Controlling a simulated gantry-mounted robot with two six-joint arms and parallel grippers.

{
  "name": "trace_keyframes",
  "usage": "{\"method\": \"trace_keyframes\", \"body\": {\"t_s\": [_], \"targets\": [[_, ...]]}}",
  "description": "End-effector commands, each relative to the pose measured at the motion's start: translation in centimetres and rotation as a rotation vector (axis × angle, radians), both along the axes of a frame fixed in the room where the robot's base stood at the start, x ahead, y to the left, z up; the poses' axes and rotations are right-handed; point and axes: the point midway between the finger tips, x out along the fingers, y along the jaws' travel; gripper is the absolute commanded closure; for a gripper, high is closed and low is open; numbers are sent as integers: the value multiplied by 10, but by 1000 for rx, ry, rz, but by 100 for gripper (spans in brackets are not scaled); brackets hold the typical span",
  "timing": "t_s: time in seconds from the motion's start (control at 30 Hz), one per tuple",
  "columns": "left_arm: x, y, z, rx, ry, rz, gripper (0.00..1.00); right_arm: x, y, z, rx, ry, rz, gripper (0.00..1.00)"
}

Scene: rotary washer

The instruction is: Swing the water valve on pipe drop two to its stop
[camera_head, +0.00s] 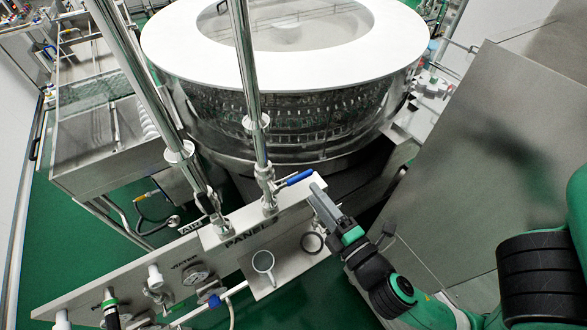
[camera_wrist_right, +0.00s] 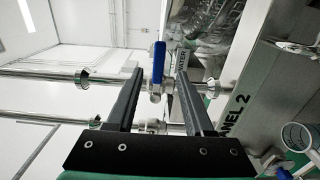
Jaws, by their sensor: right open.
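The valve's blue lever (camera_head: 294,180) sticks out to the right from the lower part of the right-hand steel pipe (camera_head: 249,90), above the panel. My right gripper (camera_head: 316,189) is open, with its fingers just right of the lever's free end. In the right wrist view the blue lever (camera_wrist_right: 158,62) appears between the two open fingers (camera_wrist_right: 160,72), apart from both. Whether it lies at their depth is hard to tell. The valve body (camera_wrist_right: 156,90) shows below the lever. My left gripper is in neither view.
A second steel pipe (camera_head: 150,95) stands left of the valve pipe, by the AIR label. The round washer (camera_head: 175,50) is behind. A large steel panel (camera_head: 490,150) stands right.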

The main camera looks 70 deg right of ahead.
Motion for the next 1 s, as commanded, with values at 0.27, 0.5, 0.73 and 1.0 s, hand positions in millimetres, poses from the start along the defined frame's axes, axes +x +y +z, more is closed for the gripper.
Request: {"method": "trace_keyframes", "body": {"t_s": [0.27, 0.5, 0.73, 1.0], "targets": [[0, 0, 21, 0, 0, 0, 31, 48, -37, 7, -3, -9, -7, 48], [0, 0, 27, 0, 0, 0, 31, 78, -57, 3, -2, -7, -2, 48], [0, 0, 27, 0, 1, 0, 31, 83, -60, 1, -3, -5, -1, 48], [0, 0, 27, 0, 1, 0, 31, 82, -59, 1, -3, -5, 0, 78]]}}
